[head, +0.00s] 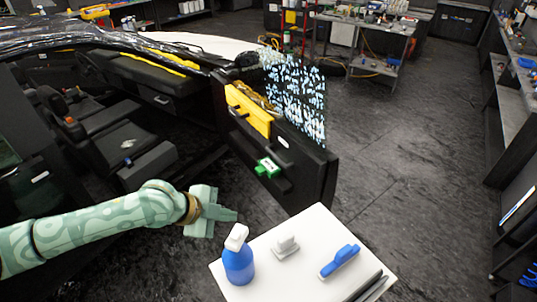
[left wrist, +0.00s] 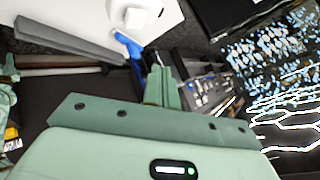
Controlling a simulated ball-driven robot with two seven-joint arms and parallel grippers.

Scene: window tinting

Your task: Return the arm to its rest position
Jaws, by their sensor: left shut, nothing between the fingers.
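My left arm comes in from the left in the head view. Its pale green left gripper (head: 232,214) is shut and empty, held beside the upper left side of a white table (head: 213,268), between the table and the open car. In the left wrist view the closed fingers (left wrist: 163,72) point toward the top of the picture, with nothing between them. My right gripper is in neither view.
On the table stand a blue spray bottle (head: 238,262), a white block (head: 285,246), a blue-handled tool (head: 340,261) and dark strips (head: 368,287). The open car door (head: 300,165), with its droplet-covered window (head: 298,95), is close above. Floor at right is clear.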

